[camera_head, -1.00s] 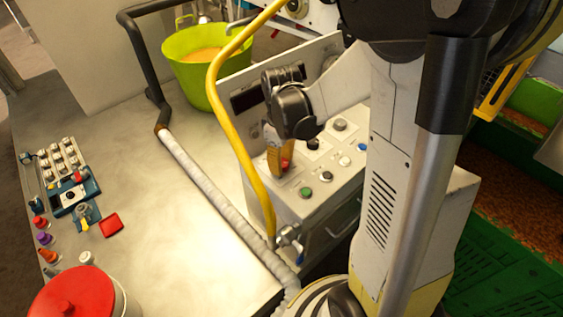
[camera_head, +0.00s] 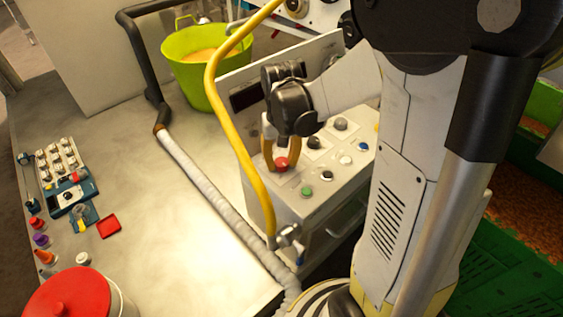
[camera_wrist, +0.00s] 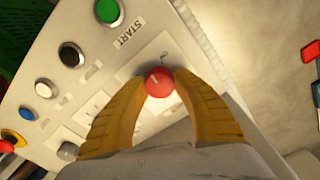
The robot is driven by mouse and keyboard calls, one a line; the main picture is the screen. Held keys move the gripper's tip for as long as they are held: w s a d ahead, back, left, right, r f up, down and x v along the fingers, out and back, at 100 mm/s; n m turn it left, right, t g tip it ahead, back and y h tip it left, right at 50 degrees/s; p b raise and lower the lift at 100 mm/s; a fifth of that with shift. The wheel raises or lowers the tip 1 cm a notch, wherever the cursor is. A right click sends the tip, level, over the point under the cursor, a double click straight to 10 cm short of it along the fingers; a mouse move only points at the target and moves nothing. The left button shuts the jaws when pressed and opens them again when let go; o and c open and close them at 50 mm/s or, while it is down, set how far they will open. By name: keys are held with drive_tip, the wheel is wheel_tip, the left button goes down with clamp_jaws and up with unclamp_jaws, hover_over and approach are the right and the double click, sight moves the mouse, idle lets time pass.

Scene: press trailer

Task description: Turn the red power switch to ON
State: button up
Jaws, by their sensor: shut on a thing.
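The red power switch (camera_head: 282,163) is a round knob on the sloped top of the white control box (camera_head: 330,190). In the wrist view the red knob (camera_wrist: 159,83) shows a pale mark on its top, tilted from upright. My gripper (camera_head: 281,152) is over the box with its yellow fingers pointing down at the knob. In the wrist view my gripper (camera_wrist: 160,84) has one fingertip on each side of the knob and is shut on it. Part of the label by the knob is hidden by the fingers.
A green START button (camera_wrist: 108,11) is beside the red knob, with black, white and blue buttons further along the panel. A yellow hose (camera_head: 228,122) rises just left of the box. A lime bucket (camera_head: 203,58) stands behind on the bench.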

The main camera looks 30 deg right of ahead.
sight(282, 162)
drive_tip(key=m, duration=0.3)
drive_tip(key=shift+m, duration=0.3)
drive_tip(key=shift+m+b, duration=0.35)
drive_tip(key=shift+m, duration=1.55)
drive_tip(key=o, duration=1.2)
drive_tip(key=shift+o, duration=0.2)
wheel_tip(282, 162, up, 12)
